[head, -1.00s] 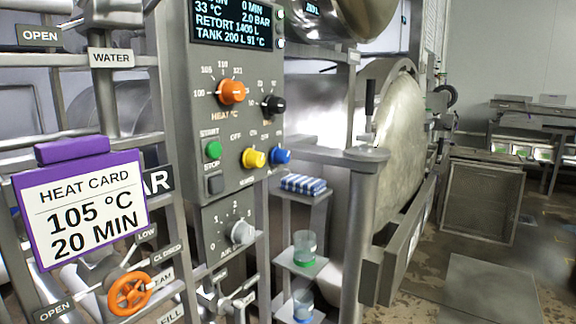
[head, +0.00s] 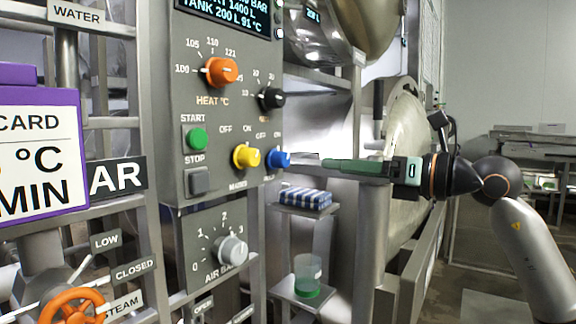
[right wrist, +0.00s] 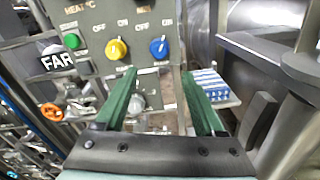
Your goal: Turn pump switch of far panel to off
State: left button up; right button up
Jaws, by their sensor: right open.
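The grey far panel (head: 225,110) fills the middle of the head view. It carries a yellow knob (head: 246,156) and, to its right, a blue knob (head: 278,159), each with OFF and ON marks above. The small labels below them are too blurred to read. Both also show in the right wrist view, the yellow knob (right wrist: 117,49) left and the blue knob (right wrist: 158,47) between the fingertips. My right gripper (head: 326,164) is open, its green fingers pointing left at the blue knob, apart from it. My left gripper is out of view.
An orange heat knob (head: 221,72), black knob (head: 271,98), green start button (head: 197,139) and grey stop button (head: 198,181) are close by. A shelf with a blue-striped item (head: 305,199) and a beaker (head: 308,275) sit right of the panel, below my gripper.

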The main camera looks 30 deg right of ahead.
aim_at(286, 162)
jog(key=p+x, duration=0.6)
jog(key=x, duration=0.5)
jog(key=shift+r, duration=0.2)
jog(key=shift+w+a+f, duration=0.15)
jog(key=shift+w+a, duration=0.1)
jog(key=shift+w, duration=0.15)
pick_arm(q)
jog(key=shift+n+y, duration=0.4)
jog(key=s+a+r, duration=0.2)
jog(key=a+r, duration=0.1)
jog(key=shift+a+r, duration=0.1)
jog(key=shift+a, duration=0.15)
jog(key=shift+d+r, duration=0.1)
pick_arm(e)
grip_shut()
